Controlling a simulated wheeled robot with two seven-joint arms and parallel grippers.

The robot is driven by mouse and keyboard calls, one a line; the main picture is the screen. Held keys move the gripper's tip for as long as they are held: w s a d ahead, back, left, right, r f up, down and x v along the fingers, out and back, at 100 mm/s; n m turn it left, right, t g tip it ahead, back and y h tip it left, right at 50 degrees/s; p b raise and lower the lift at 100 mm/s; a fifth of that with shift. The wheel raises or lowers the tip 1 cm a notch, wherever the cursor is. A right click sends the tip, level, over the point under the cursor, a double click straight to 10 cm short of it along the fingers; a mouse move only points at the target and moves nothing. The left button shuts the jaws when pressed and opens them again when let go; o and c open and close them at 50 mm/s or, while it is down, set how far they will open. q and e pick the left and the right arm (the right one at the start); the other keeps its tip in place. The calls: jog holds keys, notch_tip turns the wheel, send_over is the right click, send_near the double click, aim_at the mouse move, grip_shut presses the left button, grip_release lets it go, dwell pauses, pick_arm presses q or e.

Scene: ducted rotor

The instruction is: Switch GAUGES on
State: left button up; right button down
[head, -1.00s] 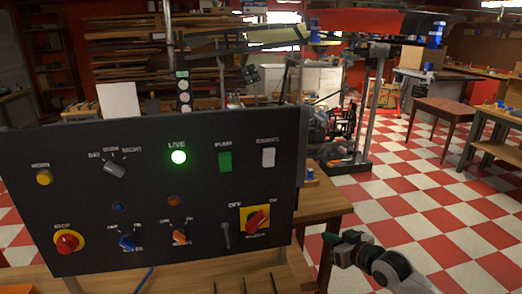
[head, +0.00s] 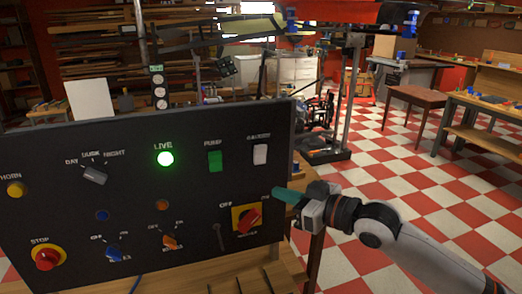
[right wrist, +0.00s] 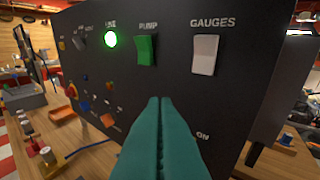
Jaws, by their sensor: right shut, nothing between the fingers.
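The black control panel (head: 60,150) stands on a wooden bench. Its GAUGES switch is a white rocker (head: 260,154) at the upper right, to the right of the green PUMP rocker (head: 215,161). In the right wrist view the GAUGES rocker (right wrist: 205,54) shows large and unlit, below its label. My right gripper (head: 277,192) is shut and empty, with teal fingers, just below and right of the GAUGES rocker in the head view. In the right wrist view the fingertips (right wrist: 160,100) lie below the PUMP and GAUGES rockers, apart from both. My left gripper is not in view.
The green LIVE lamp (head: 165,158) is lit. A red STOP button (head: 46,258) is at the lower left. Open checkered floor (head: 400,190) lies to the right.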

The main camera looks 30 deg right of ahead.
jog(key=p, duration=0.3)
send_near(258, 153)
jog(key=w+a+f, duration=0.2)
jog(key=w+a, duration=0.1)
jog(key=shift+w+d+r, duration=0.1)
jog(key=shift+w+r, duration=0.05)
jog(key=shift+w, duration=0.25)
jog(key=shift+w+d+r, duration=0.15)
jog(key=shift+w, duration=0.25)
jog(key=shift+p, duration=0.3)
dwell(0.9)
jog(key=shift+w+d+r+p, duration=0.1)
jog(key=shift+w+r+p, duration=0.15)
jog(key=shift+w+p, duration=0.15)
jog(key=shift+w+d+r+p, duration=0.1)
jog(key=shift+w+r+p, duration=0.05)
jog(key=shift+w+p, duration=0.25)
dwell(0.7)
jog(key=shift+s, duration=0.1)
